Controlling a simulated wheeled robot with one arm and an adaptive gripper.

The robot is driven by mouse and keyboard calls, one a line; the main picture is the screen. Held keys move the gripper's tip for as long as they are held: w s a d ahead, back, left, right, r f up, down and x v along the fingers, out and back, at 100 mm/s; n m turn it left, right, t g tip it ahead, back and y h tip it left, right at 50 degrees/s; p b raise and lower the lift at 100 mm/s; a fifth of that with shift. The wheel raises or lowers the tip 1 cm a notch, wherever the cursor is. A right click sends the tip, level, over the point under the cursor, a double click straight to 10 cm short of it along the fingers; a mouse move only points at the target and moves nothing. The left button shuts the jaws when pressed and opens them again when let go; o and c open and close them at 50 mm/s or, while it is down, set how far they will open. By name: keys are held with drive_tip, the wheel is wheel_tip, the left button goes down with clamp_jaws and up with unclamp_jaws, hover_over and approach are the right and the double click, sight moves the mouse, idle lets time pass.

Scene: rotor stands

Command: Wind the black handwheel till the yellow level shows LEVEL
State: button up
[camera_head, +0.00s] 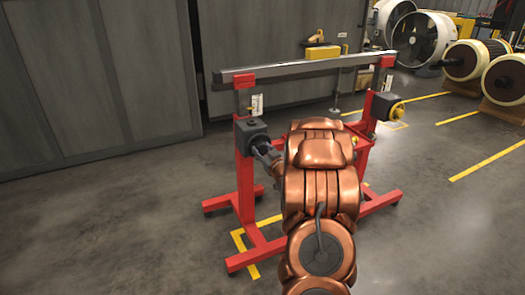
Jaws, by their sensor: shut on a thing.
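The red rotor stand (245,185) stands on the floor in the middle, with a grey beam (285,69) across its two posts. The yellow level (322,51) sits on the beam; its reading is too small to make out. A dark gearbox (251,135) is on the left post. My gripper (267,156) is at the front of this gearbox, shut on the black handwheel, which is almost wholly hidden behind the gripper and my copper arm. A second gearbox (387,107) on the right post carries a yellow handwheel (398,109).
Grey cabinets (90,80) stand behind at left. Large fans (421,40) and rotors (470,59) stand at the back right. Yellow lines (485,160) mark the floor. The floor at front left and right is clear. My arm hides the stand's lower middle.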

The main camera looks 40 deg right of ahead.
drive_tip(key=shift+r+p, duration=0.2)
drive_tip(key=shift+p, duration=0.3)
drive_tip(key=shift+r+m+p, duration=0.15)
drive_tip(key=shift+m+p, duration=0.45)
drive_tip(key=shift+p, duration=0.25)
drive_tip(key=m+p, duration=0.2)
drive_tip(key=p, duration=0.1)
drive_tip(key=shift+r+p, duration=0.1)
drive_tip(key=shift+p, duration=0.25)
drive_tip(key=m+p, duration=0.6)
drive_tip(key=m, duration=0.1)
drive_tip(key=shift+w+m+p, duration=0.1)
drive_tip(key=shift+m+p, duration=0.2)
drive_tip(key=shift+p, duration=0.05)
drive_tip(key=m, duration=0.1)
drive_tip(key=m+p, duration=0.1)
drive_tip(key=m, duration=0.3)
drive_tip(key=shift+f, duration=0.25)
